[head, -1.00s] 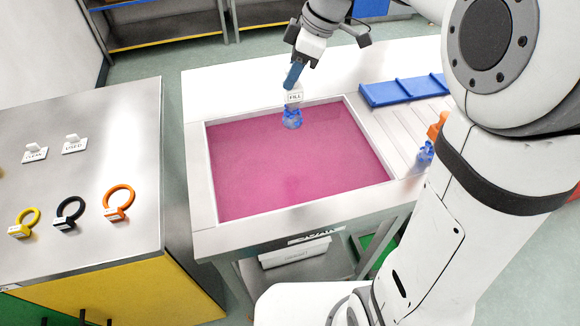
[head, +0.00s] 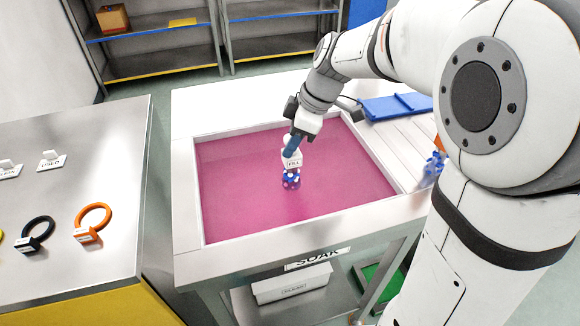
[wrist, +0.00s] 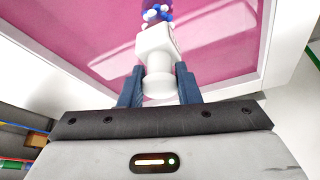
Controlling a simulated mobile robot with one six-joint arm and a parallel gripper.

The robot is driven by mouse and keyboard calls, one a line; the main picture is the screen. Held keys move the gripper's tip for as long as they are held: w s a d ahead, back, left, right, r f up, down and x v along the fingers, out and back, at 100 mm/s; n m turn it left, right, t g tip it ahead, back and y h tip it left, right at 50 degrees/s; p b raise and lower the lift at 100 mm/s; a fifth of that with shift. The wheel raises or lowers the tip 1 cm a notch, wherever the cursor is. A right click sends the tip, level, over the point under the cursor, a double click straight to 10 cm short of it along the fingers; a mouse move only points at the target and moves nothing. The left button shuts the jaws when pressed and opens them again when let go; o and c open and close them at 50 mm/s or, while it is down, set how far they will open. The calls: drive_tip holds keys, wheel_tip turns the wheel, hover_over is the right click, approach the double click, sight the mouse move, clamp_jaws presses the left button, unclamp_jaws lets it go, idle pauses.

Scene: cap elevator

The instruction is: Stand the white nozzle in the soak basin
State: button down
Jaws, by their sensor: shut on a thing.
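The white nozzle (head: 292,160) has a label reading FILL and a lower end of blue and white knobs. It is roughly upright over the middle of the soak basin (head: 240,205), which holds pink liquid. The lowest knobs look purple, as if in the liquid; I cannot tell whether they touch the bottom. My gripper (head: 290,146) is shut on the nozzle's upper part. In the wrist view the blue fingers (wrist: 159,88) flank the nozzle (wrist: 155,45), whose knobbed end points away into the pink.
A blue tray (head: 395,106) lies behind the ribbed drainboard at right, where blue and orange pieces (head: 434,168) stand partly hidden by my arm. A steel counter at left holds black (head: 36,232) and orange (head: 92,220) rings and small signs. The rest of the basin is clear.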

sight(292, 158)
drive_tip(key=shift+f, duration=2.55)
drive_tip(key=c, duration=1.1)
unclamp_jaws()
drive_tip(key=shift+o, duration=0.2)
